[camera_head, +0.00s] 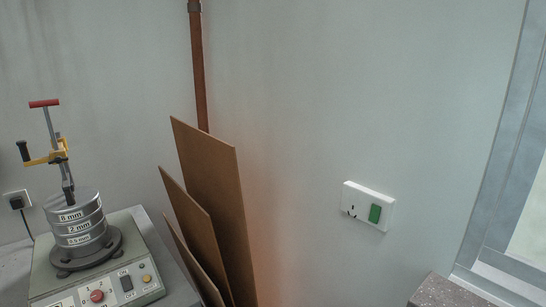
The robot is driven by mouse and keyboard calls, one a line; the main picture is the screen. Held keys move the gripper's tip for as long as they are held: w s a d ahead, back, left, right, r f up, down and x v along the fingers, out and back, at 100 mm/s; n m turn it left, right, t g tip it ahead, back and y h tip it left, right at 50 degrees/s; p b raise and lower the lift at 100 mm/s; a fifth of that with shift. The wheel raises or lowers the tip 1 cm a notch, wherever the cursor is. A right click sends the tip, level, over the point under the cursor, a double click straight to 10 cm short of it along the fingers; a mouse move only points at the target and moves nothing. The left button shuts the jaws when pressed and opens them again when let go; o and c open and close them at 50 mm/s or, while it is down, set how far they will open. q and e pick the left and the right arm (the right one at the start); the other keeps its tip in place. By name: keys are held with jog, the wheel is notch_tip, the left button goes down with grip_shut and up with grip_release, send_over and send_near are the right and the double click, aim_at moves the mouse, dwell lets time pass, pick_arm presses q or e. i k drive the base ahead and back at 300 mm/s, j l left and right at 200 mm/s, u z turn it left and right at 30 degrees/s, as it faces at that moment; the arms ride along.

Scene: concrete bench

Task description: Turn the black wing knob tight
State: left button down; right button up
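A sieve shaker stands at the lower left of the head view, with a stack of grey sieves (75,228) labelled 8 mm, 2 mm and 0.5 mm on its base (132,257). Above the stack rises a tilted metal clamp rod with a red T-handle (44,103) and a yellow lever (45,160). A black piece (23,151) sits at the lever's left end. Another small dark part (68,188) is at the top of the stack. I cannot tell which of these is the black wing knob, nor whether it is tight. Neither gripper shows.
Brown boards (215,210) lean against the wall right of the shaker, below a copper pipe (199,75). A wall socket with a green switch (368,205) is at the right. A speckled bench corner (445,292) and window frame (500,180) are farther right.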

aim_at(58, 159)
jog(key=u, duration=1.4)
